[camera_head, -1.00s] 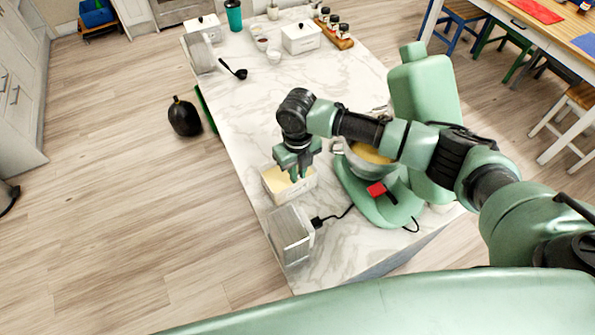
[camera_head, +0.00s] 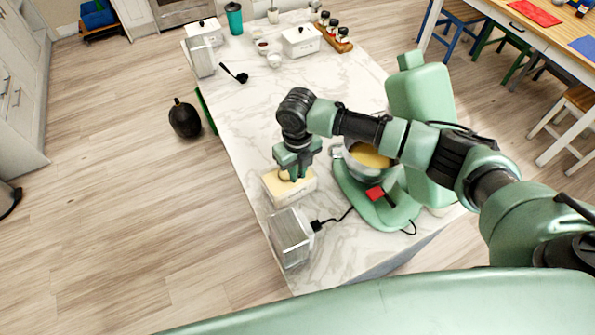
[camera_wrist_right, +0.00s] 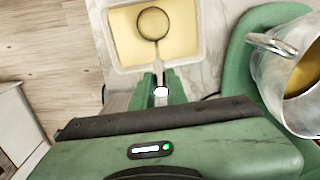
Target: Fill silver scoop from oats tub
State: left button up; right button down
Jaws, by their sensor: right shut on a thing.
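The oats tub (camera_head: 303,192) is a white rectangular container with pale yellow contents, on the marble counter near its left edge. It also shows in the wrist view (camera_wrist_right: 116,62). My right gripper (camera_head: 294,174) is right above the tub, and in the wrist view (camera_wrist_right: 160,88) it is shut on the handle of the silver scoop (camera_wrist_right: 158,66). The scoop's round bowl is over or in the pale contents, with the same colour inside its rim; I cannot tell how full it is. In the head view the scoop is hidden by my gripper. My left gripper is not in view.
A green stand mixer (camera_head: 425,95) with a metal bowl (camera_head: 362,174) of yellow contents stands just right of the tub. The counter behind my gripper is clear up to a black ladle (camera_head: 240,77).

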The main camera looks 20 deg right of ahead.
jog(key=shift+r+p, duration=1.65)
jog(key=shift+r, duration=0.45)
jog(key=shift+r+p, duration=0.5)
jog(key=shift+r, duration=0.75)
